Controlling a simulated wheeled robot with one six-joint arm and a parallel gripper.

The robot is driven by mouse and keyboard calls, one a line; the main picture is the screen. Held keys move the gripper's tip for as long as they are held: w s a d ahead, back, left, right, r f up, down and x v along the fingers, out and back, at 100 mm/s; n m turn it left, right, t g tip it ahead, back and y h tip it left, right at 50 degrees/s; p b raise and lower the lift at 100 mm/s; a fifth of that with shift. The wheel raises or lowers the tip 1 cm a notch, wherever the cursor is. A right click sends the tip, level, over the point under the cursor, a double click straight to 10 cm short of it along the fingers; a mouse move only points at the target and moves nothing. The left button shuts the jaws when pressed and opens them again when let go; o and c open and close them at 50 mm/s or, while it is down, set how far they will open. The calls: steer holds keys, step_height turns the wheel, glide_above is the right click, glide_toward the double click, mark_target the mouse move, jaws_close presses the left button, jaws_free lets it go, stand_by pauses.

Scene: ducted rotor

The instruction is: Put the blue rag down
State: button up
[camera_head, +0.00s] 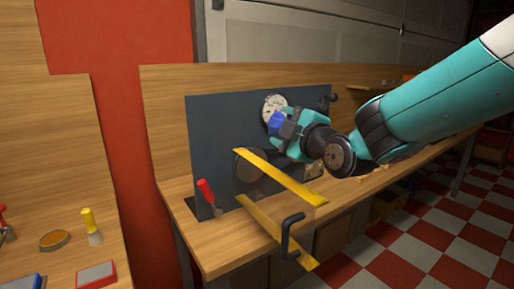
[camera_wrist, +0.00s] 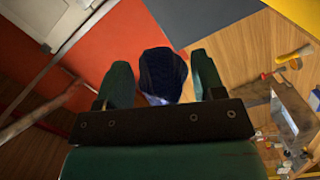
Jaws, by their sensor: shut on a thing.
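The blue rag (camera_head: 276,122) is a small bunched cloth at the tip of my gripper (camera_head: 285,126). In the head view it shows in front of the dark upright panel (camera_head: 215,130), just below a round white disc (camera_head: 273,105). In the wrist view the dark blue rag (camera_wrist: 162,72) sits between the two green fingers of my gripper (camera_wrist: 160,85). The gripper is shut on the rag and holds it above the bench. Whether the rag touches the panel or disc cannot be told.
The wooden bench (camera_head: 240,262) carries yellow bars (camera_head: 282,178), a black clamp (camera_head: 290,238) and a red-handled tool (camera_head: 208,197).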

steer(key=w+d+f+m+h+b, duration=0.1)
steer(key=d+f+b, duration=0.1)
steer(key=d+f, duration=0.2)
steer(key=w+d+f+m+t+h+b, duration=0.1)
steer(key=d+f+h+b, duration=0.1)
steer(key=f, duration=0.9)
steer(key=w+d+f+m+h+b, duration=0.1)
steer(key=d+f+h+b, duration=0.1)
steer(key=d+f, duration=0.5)
steer(key=shift+f+t+b, duration=0.3)
steer(key=shift+b, duration=0.4)
steer(key=s+d+f+h+b, duration=0.1)
steer(key=d+f+b, duration=0.1)
steer(key=f, duration=0.3)
steer(key=s+d+f+m+h+b, duration=0.1)
steer(key=d+f, duration=0.4)
steer(key=s+d+f+m+h+b, duration=0.1)
steer(key=s+d+f+b, duration=0.1)
steer(key=f, duration=0.3)
steer(key=shift+d+f+t+b, duration=0.3)
steer(key=shift+d, duration=0.45)
steer(key=shift+c, duration=0.5)
step_height(320, 180, up, 15)
steer(key=p, duration=1.5)
steer(key=s+f, duration=0.6)
steer(key=f, duration=0.6)
steer(key=shift+f, duration=0.4)
steer(key=shift+s, duration=0.1)
